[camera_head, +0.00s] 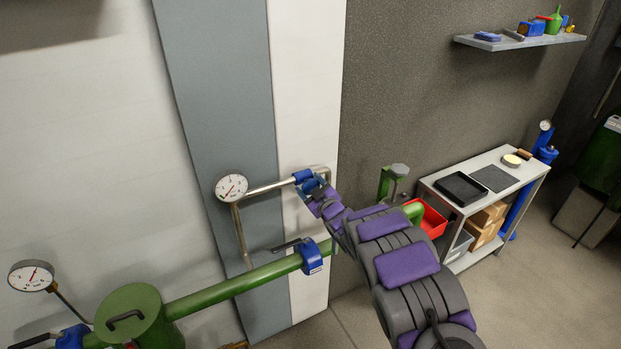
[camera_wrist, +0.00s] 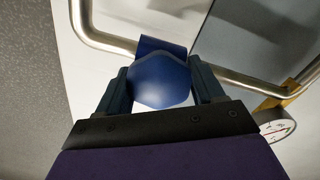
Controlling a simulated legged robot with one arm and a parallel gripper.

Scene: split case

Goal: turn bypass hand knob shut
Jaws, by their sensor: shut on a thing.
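The bypass hand knob (camera_wrist: 160,80) is blue and rounded. In the wrist view it sits between the two fingers of my gripper (camera_wrist: 162,88), which are shut on it from left and right. Behind the knob is a blue valve body on the thin steel bypass pipe (camera_wrist: 105,40). In the head view the blue valve (camera_head: 303,176) is at the top right of the bypass pipe (camera_head: 265,188). My gripper (camera_head: 318,188) reaches it there from the lower right, and my arm hides part of it. The knob's turn angle cannot be told.
A green main pipe (camera_head: 240,283) with a blue lever valve (camera_head: 311,257) runs below the bypass. Gauges (camera_head: 231,187) and (camera_head: 31,276) stand left, beside a green strainer pot (camera_head: 135,315). A bench (camera_head: 483,165) and a shelf (camera_head: 520,40) are at right.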

